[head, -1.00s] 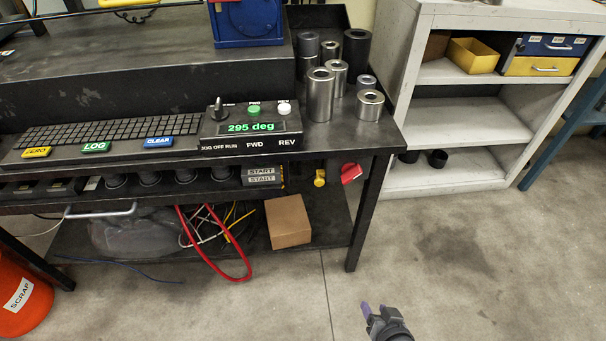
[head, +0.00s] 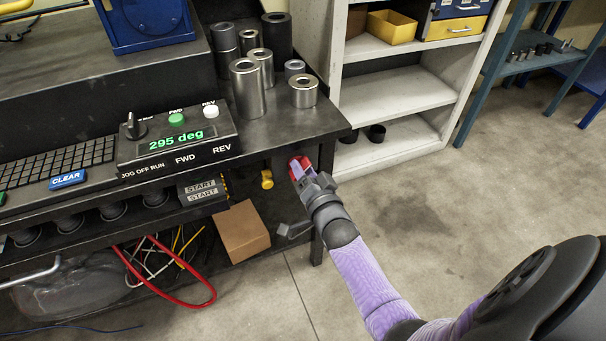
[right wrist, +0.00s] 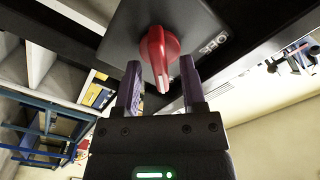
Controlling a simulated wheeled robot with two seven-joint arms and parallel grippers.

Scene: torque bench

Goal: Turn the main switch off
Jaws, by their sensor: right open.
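The main switch is a red rotary handle (right wrist: 159,58) on a dark grey plate (right wrist: 200,22) under the bench's right end. An "OFF" label shows beside it in the right wrist view. In the head view the red handle (head: 297,164) is partly hidden behind my right gripper (head: 303,172). In the right wrist view my right gripper (right wrist: 160,85) is open, with one purple finger on each side of the handle's tip and visible gaps between. My left gripper is not in view.
A yellow knob (head: 267,180) hangs below the edge, left of the switch. A cardboard box (head: 242,232) sits on the lower shelf. A pale shelf unit (head: 400,85) stands right; floor there is clear.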

